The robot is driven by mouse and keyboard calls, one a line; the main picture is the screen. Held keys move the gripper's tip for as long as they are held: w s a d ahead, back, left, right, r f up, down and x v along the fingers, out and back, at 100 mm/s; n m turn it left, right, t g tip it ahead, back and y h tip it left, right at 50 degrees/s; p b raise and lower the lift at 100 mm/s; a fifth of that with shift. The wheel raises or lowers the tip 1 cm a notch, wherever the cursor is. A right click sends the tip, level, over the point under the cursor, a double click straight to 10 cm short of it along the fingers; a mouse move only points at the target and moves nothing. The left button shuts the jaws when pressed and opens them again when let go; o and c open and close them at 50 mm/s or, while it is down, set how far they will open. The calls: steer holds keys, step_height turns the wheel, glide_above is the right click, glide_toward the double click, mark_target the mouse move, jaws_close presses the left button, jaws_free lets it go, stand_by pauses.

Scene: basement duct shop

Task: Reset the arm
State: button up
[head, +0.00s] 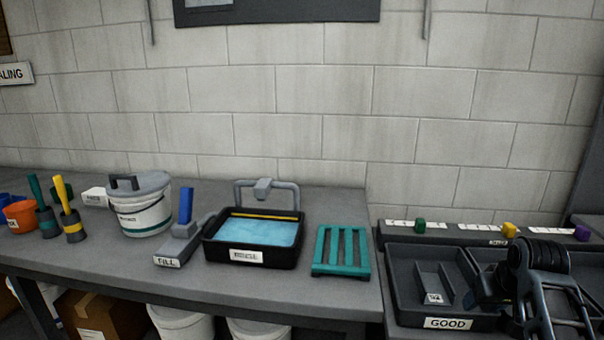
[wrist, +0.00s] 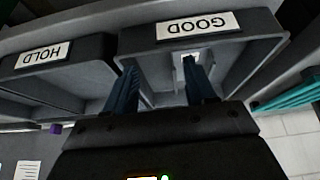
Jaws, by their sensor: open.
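My gripper (head: 480,290) is at the right of the head view, over the right part of the black tray labelled GOOD (head: 402,312). In the wrist view, my gripper (wrist: 163,88) has its two blue fingers spread apart with nothing between them. The GOOD tray (wrist: 150,45) is behind the fingertips, its label upside down. A small grey holder with a white label (head: 433,297) is in the tray, left of my gripper.
A HOLD tray (wrist: 98,50) adjoins GOOD in the wrist view. Left of the trays are a teal slatted rack (head: 341,268), a black basin of blue liquid (head: 211,253), a grey FILL holder (head: 178,248) and a lidded white bucket (head: 146,220).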

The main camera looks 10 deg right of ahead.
steer(key=s+a+f+t, duration=0.2)
steer(key=s+a+f, duration=0.6)
steer(key=f, duration=0.2)
steer(key=s+a+f+n+t, duration=0.1)
steer(key=s+a, duration=0.3)
steer(key=s, duration=0.3)
steer(key=s+a+f+t, duration=0.1)
steer(key=s+a+f, duration=0.1)
steer(key=s+a, duration=0.4)
steer(key=s+a+r+n+t, duration=0.1)
steer(key=s+a+r+t, duration=0.1)
steer(key=s+r, duration=0.35)
steer(key=s+a+r+t, duration=0.1)
steer(key=s+a+r, duration=0.1)
steer(key=s, duration=0.7)
steer(key=s+a+r+n+t+y, duration=0.1)
steer(key=s+a+r+t, duration=0.1)
steer(key=s+r, duration=0.8)
steer(key=shift+s+a+r+t+y, duration=0.3)
steer(key=shift+a+r, duration=0.1)
steer(key=shift+r, duration=1.1)
